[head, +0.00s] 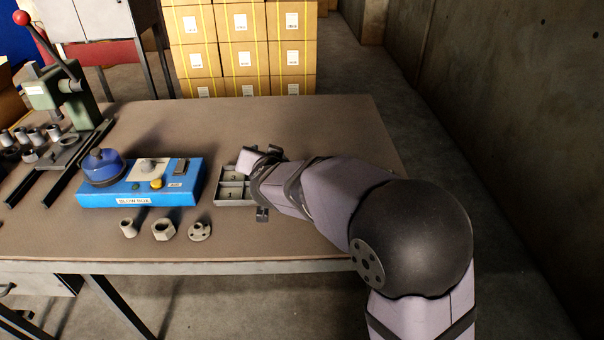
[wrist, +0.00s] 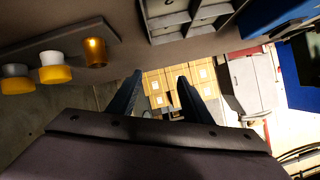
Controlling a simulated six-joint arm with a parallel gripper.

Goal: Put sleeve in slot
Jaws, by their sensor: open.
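A short pale tube-like part (head: 128,228), which looks like the sleeve, stands on the table in front of the blue box. A grey compartment tray (head: 235,202) lies right of the box, partly hidden by my arm. Its visible slots look empty in the head view. The tray also shows at the top of the wrist view (wrist: 150,28). My gripper (wrist: 160,78) is open with nothing between its fingers. In the head view its end (head: 262,152) is over the tray's back side, and the fingers are hard to make out. The sleeve is not clearly seen in the wrist view.
A hex nut (head: 163,230) and a flanged part (head: 200,231) sit right of the sleeve. The blue box (head: 140,190) and a green press (head: 62,100) stand left. The wrist view shows several yellow-and-grey pieces (wrist: 55,70) on a board. The table's back is clear.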

